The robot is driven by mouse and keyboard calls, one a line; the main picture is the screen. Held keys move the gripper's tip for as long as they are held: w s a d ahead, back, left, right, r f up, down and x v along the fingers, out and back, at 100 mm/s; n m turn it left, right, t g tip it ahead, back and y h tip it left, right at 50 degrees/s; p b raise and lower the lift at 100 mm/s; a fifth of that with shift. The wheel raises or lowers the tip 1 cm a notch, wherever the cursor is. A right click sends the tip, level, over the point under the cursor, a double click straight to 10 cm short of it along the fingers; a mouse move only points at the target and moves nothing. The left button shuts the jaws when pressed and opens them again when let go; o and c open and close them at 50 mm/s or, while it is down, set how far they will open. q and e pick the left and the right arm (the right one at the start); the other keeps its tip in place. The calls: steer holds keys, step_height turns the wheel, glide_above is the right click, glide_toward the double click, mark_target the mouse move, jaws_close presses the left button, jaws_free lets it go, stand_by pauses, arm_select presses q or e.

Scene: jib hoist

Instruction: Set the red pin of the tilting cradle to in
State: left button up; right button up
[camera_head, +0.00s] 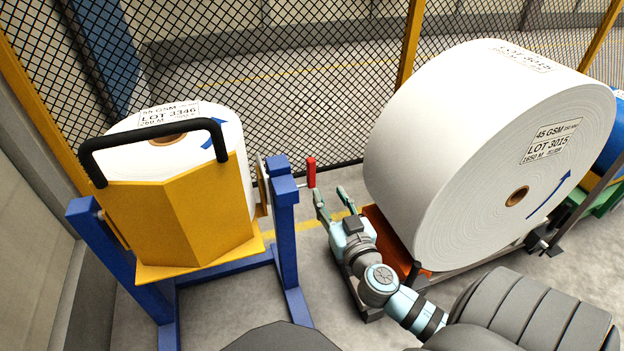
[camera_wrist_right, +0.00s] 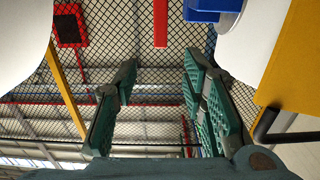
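The tilting cradle (camera_head: 180,225) is a yellow trough with a black handle, hung between blue posts at the left in the head view. It holds a white roll (camera_head: 222,128). The red pin (camera_head: 311,172) stands upright at the right side of the right blue post (camera_head: 285,210). It also shows as a red bar (camera_wrist_right: 160,24) at the top of the right wrist view. My right gripper (camera_head: 330,194) is open and empty, just right of and below the pin in the picture, apart from it. My left gripper is not in view.
A large white roll (camera_head: 430,150) on an orange support (camera_head: 378,225) stands close to the right of my right gripper. A black mesh fence (camera_head: 290,60) with yellow posts runs behind. Bare floor (camera_head: 235,315) lies between the cradle's legs.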

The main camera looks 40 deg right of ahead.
mark_target(312, 165)
steer(key=x, duration=1.4)
steer(key=shift+r, duration=0.15)
steer(key=shift+c, duration=0.2)
jaws_close()
